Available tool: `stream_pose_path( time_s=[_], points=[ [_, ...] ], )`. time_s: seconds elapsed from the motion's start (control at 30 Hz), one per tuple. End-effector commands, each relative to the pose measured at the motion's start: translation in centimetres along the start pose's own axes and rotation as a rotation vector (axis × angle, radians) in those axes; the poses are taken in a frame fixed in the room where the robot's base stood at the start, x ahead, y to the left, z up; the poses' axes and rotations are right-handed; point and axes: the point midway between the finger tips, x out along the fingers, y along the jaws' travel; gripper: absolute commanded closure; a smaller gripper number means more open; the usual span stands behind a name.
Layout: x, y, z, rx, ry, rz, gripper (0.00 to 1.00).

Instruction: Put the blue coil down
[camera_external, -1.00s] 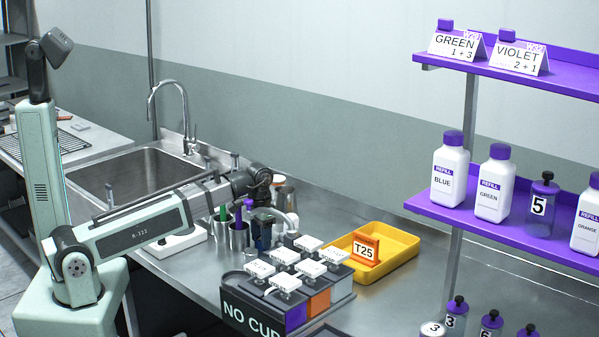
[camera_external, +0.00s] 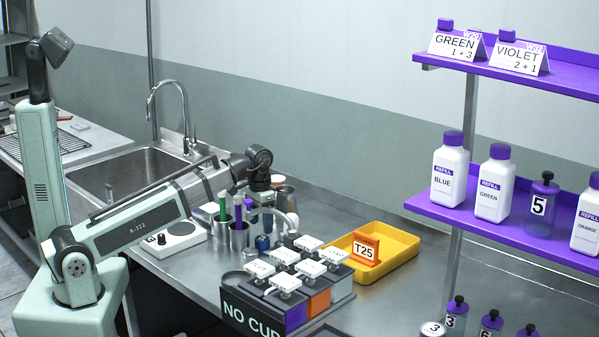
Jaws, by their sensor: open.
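A small blue item (camera_external: 263,242), which looks like the blue coil, sits low among the steel cups, just behind the black NO CUP rack. It is small and partly hidden, so I cannot tell its exact seat. My gripper (camera_external: 262,208) points down above it and is open. The fingertips are small against the clutter, but the blue item appears apart from them and below.
Steel cups (camera_external: 237,239) with green and purple handles stand left of the blue item. A yellow tray (camera_external: 398,262) with an orange T25 sign is on the right. A white device (camera_external: 172,243) stands left.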

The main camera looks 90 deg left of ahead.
Motion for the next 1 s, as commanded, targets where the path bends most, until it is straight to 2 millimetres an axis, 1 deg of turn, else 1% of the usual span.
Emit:
stream_pose_path(
  time_s=[0.03, 0.2, 0.43, 0.5, 0.57, 0.6, 1.0],
  points=[
    [-0.9, 0.0, -0.1, 0.0, 0.002, 0.0, 0.27],
    [-3.4, 0.0, -0.1, 0.0, 0.002, 0.0, 0.27],
    [-5.8, 0.0, -0.1, 0.0, 0.001, 0.0, 0.27],
    [-6.2, 0.0, -0.1, 0.0, 0.0, 0.0, 0.27],
    [-6.5, 0.0, 0.0, 0.0, 0.0, 0.0, 0.22],
    [-6.5, 0.0, 0.0, 0.0, -0.001, 0.0, 0.22],
    [-6.7, 0.0, 0.0, 0.0, -0.001, 0.0, 0.22]
  ],
)
